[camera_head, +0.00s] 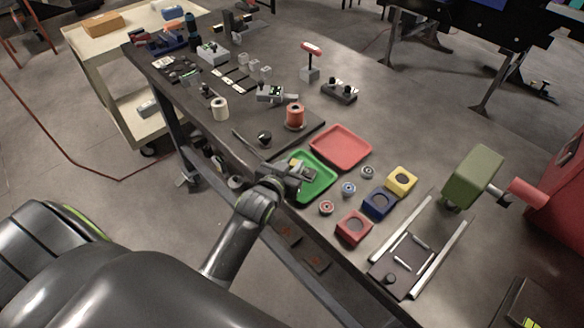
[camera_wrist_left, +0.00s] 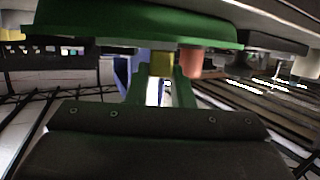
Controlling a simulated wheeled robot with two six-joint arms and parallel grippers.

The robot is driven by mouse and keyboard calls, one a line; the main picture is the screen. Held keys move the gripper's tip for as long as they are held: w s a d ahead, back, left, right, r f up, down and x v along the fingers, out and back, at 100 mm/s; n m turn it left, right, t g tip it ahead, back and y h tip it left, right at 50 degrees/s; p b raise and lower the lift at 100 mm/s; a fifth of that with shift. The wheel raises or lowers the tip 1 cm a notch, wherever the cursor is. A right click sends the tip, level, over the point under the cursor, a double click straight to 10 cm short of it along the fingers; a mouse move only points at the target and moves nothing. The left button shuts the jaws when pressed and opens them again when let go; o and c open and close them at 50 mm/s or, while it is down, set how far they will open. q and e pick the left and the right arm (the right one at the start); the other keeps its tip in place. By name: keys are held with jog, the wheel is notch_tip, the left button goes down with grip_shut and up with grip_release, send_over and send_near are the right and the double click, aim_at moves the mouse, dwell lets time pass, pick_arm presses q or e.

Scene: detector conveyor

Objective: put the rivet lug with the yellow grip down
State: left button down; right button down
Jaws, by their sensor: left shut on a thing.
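My left gripper (camera_head: 303,172) reaches in from the left and is at the near left part of the green tray (camera_head: 318,190). In the left wrist view, the two green fingers of the left gripper (camera_wrist_left: 161,88) are shut on the yellow grip of the rivet lug (camera_wrist_left: 161,63). The rest of the lug is mostly hidden. The green tray also fills the top of the left wrist view (camera_wrist_left: 130,22). I cannot tell whether the lug touches the tray. My right gripper is not in view.
A red tray (camera_head: 340,146) lies just behind the green one. Yellow (camera_head: 401,181), blue (camera_head: 379,203) and red (camera_head: 353,229) square blocks stand to the right, with small round parts between. A red spool (camera_head: 295,115) stands behind on the dark mat.

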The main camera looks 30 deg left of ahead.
pick_arm(q)
jog(key=shift+f, duration=0.75)
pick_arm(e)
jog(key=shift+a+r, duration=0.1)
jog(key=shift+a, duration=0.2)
pick_arm(q)
jog(key=shift+f, duration=0.15)
jog(key=c, duration=1.3)
grip_release()
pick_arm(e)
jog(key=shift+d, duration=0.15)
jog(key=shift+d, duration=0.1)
pick_arm(q)
jog(key=shift+s+r, duration=0.15)
jog(key=shift+r, duration=0.05)
jog(key=shift+b+v, duration=1.05)
jog(key=shift+v, duration=4.85)
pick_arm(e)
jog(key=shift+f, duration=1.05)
